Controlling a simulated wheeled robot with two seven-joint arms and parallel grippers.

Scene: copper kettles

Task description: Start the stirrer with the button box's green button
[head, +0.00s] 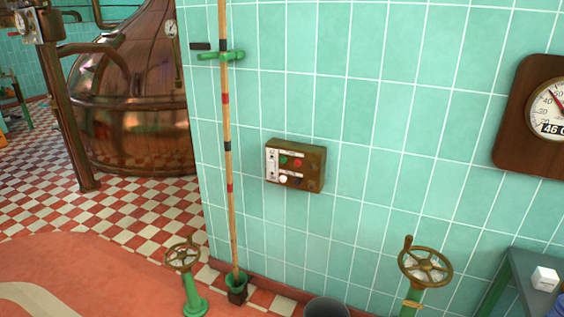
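The button box (295,166) is a small brown box mounted on the green tiled wall, near the middle of the head view. Its face carries a green button (283,160) at the upper left and a red button (297,162) beside it. A white button (283,179) and a dark button sit in the lower row. A pale panel with small markings runs down its left side. Neither of my grippers shows in the head view, and nothing covers the box.
A wooden pole (227,130) with coloured bands stands against the wall left of the box. Valve handwheels stand at lower left (183,255) and lower right (426,267). A dark bucket (327,307) is below the box. A table (522,277) is at right, a copper kettle (135,110) at left.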

